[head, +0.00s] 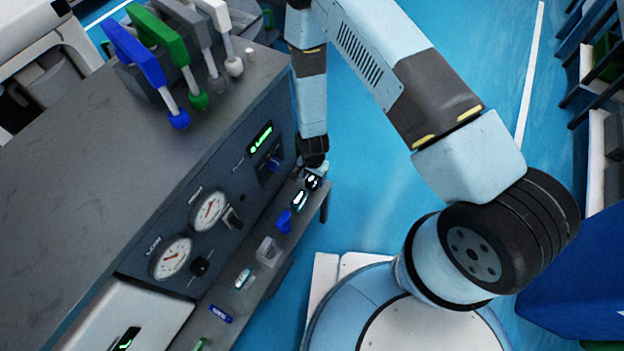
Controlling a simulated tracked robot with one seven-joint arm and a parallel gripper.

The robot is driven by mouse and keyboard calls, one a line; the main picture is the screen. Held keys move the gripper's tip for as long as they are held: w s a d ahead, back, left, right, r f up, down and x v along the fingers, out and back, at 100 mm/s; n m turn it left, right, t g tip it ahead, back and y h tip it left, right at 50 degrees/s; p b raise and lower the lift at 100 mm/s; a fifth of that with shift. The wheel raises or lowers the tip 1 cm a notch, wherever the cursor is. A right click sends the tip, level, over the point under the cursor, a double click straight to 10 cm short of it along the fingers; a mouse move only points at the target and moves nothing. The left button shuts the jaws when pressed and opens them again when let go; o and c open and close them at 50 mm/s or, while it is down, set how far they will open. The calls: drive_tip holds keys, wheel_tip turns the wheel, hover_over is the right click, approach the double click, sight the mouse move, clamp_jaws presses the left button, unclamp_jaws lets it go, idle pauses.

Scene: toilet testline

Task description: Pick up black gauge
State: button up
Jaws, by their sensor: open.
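My gripper (316,168) hangs at the far end of the narrow shelf (256,283) below the workbench panel. It is small in the view, and its fingertips are partly hidden. A small dark, round piece with a bright spot (313,182) sits just under the fingertips. It may be the black gauge, but I cannot tell for certain, nor whether the gripper touches it. Two round dials with white faces, the upper dial (209,211) and the lower dial (172,258), are mounted on the dark panel.
On the shelf stand a dark piece with a light face (299,200), a blue piece (284,221), a grey block (268,251) and a blue label (220,314). Blue, green, grey and white-handled tools (170,60) stand on the bench top. Blue floor (370,190) lies open right of the shelf.

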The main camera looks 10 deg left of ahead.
drive_tip(key=shift+f, duration=1)
drive_tip(key=shift+c, duration=0.2)
drive_tip(key=c, duration=1.1)
